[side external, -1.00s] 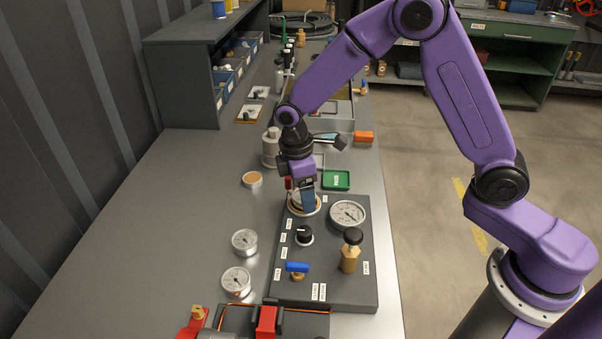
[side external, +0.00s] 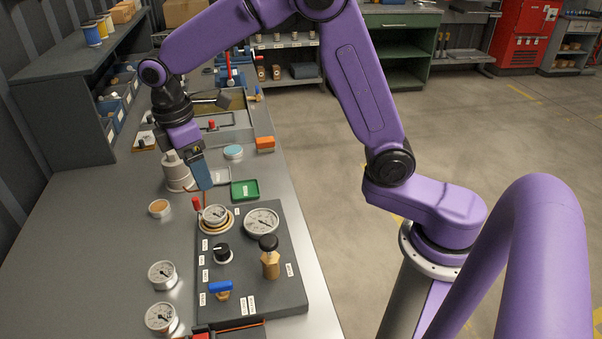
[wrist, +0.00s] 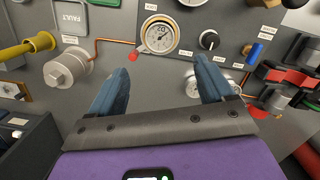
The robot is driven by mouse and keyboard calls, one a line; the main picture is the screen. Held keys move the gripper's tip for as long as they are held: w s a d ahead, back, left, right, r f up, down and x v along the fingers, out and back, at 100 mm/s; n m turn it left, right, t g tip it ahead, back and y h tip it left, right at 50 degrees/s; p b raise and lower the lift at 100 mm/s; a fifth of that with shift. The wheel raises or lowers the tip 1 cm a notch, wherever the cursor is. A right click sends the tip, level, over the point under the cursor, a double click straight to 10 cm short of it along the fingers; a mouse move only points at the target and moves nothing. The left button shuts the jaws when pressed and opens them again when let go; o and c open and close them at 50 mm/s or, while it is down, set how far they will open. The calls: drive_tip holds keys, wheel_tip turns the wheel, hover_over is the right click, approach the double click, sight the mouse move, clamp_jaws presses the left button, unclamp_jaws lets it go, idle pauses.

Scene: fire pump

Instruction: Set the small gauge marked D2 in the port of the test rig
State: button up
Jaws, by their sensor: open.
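A small round gauge with a white dial (side external: 215,213) sits in the brass-ringed port of the dark test rig (side external: 285,285). It also shows in the wrist view (wrist: 159,37), ahead of my fingertips. Its mark is too small to read, and I cannot tell whether it is fully down. My gripper (side external: 205,186) is above and just behind the port, apart from the gauge. In the wrist view its two blue fingers (wrist: 162,62) are spread, with nothing held between them.
A larger gauge (side external: 261,222), a black knob (side external: 222,253), a brass valve (side external: 270,262) and a blue-handled valve (side external: 221,288) stand on the rig. Two loose gauges (side external: 161,274) (side external: 160,317) lie on the bench left of it.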

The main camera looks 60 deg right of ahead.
drive_tip(key=s+d, duration=0.3)
drive_tip(key=s, duration=0.6)
drive_tip(key=s+d+y, duration=0.1)
drive_tip(key=s+d, duration=0.3)
drive_tip(key=s, duration=0.6)
drive_tip(key=s+d, duration=0.3)
drive_tip(key=s, duration=0.7)
drive_tip(key=shift+d+f+t+y, duration=0.3)
drive_tip(key=shift+d+f+t, duration=0.05)
drive_tip(key=shift+f+t, duration=0.05)
idle(0.4)
